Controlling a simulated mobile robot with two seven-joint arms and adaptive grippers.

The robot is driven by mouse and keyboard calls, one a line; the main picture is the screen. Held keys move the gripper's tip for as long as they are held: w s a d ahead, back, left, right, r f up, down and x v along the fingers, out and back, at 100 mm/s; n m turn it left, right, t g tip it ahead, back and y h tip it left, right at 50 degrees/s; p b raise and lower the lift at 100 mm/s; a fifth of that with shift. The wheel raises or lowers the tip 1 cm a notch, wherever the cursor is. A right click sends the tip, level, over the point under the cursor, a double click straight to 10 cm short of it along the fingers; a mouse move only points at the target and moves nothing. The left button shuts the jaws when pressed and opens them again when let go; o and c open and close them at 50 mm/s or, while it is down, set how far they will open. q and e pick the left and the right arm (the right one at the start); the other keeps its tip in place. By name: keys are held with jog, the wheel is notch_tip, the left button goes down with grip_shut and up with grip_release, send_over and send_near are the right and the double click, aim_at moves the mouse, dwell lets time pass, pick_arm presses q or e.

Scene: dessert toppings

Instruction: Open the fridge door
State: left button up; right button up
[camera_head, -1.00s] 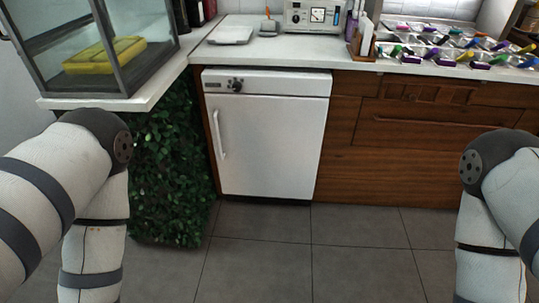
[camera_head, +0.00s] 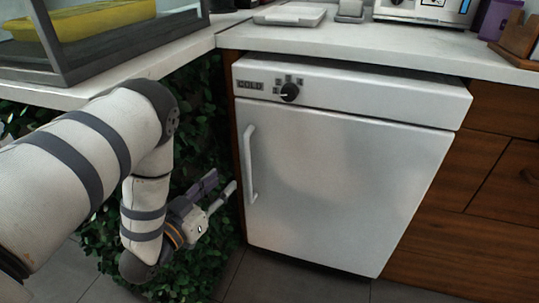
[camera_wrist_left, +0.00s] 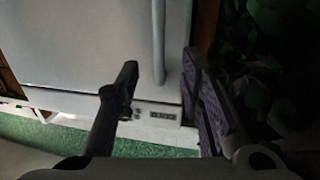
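The white fridge (camera_head: 340,170) stands under the counter with its door shut. Its vertical handle (camera_head: 250,165) is on the door's left side. The handle (camera_wrist_left: 158,40) also shows in the left wrist view, in the gap between the fingers. My left gripper (camera_head: 222,181) is open and empty, just left of the handle, with its fingers pointing towards the fridge. Both fingers show in the left wrist view (camera_wrist_left: 161,60); I cannot tell if either touches the handle. My right gripper is not in view.
A leafy green panel (camera_head: 195,150) is close behind my left arm. Wooden drawers (camera_head: 480,190) adjoin the fridge on the right. The floor (camera_head: 290,280) in front looks clear.

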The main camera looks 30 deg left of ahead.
aim_at(245, 159)
pick_arm(q)
jog(key=w+b, duration=0.9)
jog(key=w, duration=0.1)
jog(key=shift+w+a, duration=0.15)
jog(key=shift+w, duration=0.25)
jog(key=shift+w+r+b, duration=0.3)
jog(key=shift+w, duration=0.15)
grip_shut()
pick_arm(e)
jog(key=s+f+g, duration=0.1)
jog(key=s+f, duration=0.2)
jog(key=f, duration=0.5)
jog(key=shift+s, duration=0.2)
